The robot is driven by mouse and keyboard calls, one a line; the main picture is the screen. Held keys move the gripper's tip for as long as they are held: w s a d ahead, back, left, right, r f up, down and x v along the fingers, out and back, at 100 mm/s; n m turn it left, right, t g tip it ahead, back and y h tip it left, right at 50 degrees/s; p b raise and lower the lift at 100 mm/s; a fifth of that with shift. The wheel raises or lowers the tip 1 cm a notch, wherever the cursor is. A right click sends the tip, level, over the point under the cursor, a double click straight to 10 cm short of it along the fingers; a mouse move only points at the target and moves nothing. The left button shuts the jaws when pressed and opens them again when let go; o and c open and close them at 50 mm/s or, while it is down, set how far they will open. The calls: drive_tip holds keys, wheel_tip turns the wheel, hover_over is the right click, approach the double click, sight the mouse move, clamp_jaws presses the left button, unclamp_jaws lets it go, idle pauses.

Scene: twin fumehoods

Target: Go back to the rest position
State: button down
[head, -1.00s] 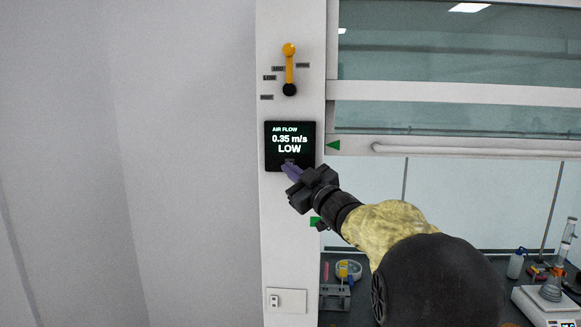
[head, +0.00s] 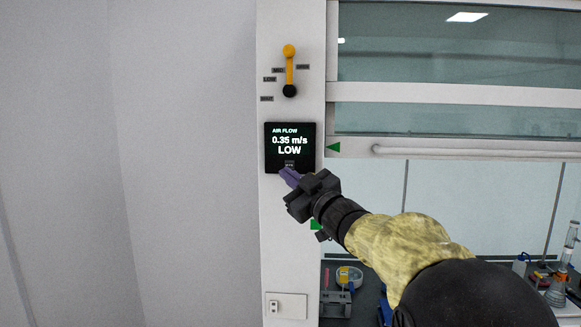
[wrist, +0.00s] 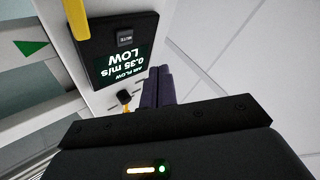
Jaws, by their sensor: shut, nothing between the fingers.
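My gripper (head: 288,177) is shut and empty, its purple fingers together just below and in front of the airflow display (head: 290,146) in the head view. The display is a black panel on the white post, reading "AIR FLOW 0.35 m/s LOW", with a small button (head: 289,164) near its bottom edge. In the wrist view the shut fingers (wrist: 158,86) show beside the upside-down display (wrist: 120,62), and the button (wrist: 125,37) is in plain sight. The fingers look apart from the panel.
A lever with a yellow handle (head: 289,52) is above the display. The fumehood sash (head: 455,92) is at the right, with a handle bar below. Glassware (head: 556,288) and tools stand on the dark worktop. An outlet (head: 287,306) is low on the post. The left wall is bare.

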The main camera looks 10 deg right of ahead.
drive_tip(key=shift+s, duration=0.1)
drive_tip(key=s+d+f+m+g+h, duration=0.1)
drive_tip(key=s+f+m+g+h, duration=0.15)
drive_tip(key=f, duration=0.65)
drive_tip(key=s+d+f+m+g+h, duration=0.1)
drive_tip(key=s+f+m+g+h, duration=0.2)
drive_tip(key=f, duration=0.6)
drive_tip(key=s+d+f+m+g+h, duration=0.1)
drive_tip(key=f+m+g+h, duration=0.2)
drive_tip(key=f, duration=0.6)
drive_tip(key=s+a+f+m+g, duration=0.1)
drive_tip(key=s+f+g, duration=0.3)
drive_tip(key=s+f, duration=0.4)
drive_tip(key=s+a+f+m+g+b, duration=0.1)
drive_tip(key=s+f+g, duration=0.3)
drive_tip(key=s+f, duration=0.4)
drive_tip(key=s+a, duration=0.1)
drive_tip(key=s, duration=0.4)
drive_tip(key=shift+f, duration=0.15)
drive_tip(key=shift+w+h, duration=0.1)
drive_tip(key=shift+h, duration=0.15)
